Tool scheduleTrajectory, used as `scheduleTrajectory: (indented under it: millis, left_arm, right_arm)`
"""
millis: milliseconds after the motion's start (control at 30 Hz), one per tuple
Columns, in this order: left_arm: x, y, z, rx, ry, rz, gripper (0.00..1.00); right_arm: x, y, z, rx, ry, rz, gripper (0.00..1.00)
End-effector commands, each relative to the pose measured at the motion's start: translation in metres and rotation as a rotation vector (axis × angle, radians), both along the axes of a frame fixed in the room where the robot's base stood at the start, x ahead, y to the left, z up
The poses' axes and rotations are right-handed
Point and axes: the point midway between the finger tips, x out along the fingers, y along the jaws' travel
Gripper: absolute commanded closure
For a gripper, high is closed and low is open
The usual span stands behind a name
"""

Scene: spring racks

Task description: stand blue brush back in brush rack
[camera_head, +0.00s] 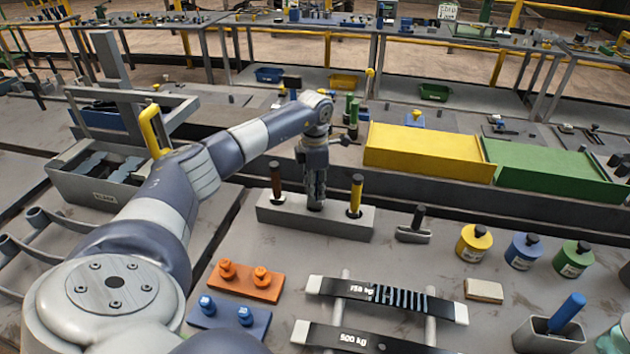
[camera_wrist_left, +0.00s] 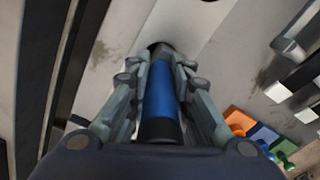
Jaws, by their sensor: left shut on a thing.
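My left gripper (camera_head: 315,200) is above the middle of the grey brush rack (camera_head: 300,222). It is shut on the blue brush (camera_wrist_left: 158,90), which shows between its fingers in the left wrist view, with a black near end. The brush looks about upright. Its far end is at a dark round spot on the light rack top; I cannot tell how deep it sits. In the head view the fingers hide most of the brush. A brown-handled brush (camera_head: 277,180) stands in the rack to the left, and a yellow-handled one (camera_head: 356,193) to the right. My right gripper is out of view.
A grey cup (camera_head: 540,338) with a blue-handled tool (camera_head: 567,312) is at the lower right. Orange (camera_head: 245,283) and blue (camera_head: 225,320) peg blocks lie in front of the rack. A yellow bin (camera_head: 430,150) and a green bin (camera_head: 550,170) are behind right.

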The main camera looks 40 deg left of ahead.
Motion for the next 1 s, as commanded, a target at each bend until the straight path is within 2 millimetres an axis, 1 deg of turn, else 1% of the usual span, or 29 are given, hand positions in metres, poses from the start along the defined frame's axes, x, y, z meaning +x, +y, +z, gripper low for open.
scheduleTrajectory:
  millis: [867, 900, 1000]
  left_arm:
    - [0.0, 0.0, -0.018, -0.001, 0.001, 0.0, 1.0]
    - [0.0, 0.0, -0.018, 0.0, 0.0, 0.0, 0.79]
    - [0.0, 0.0, -0.018, 0.0, 0.0, 0.0, 0.57]
  right_arm:
    - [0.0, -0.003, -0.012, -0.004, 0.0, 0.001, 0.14]
    - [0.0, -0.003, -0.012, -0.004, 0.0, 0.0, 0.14]
    - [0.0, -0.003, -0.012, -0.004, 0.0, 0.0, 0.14]
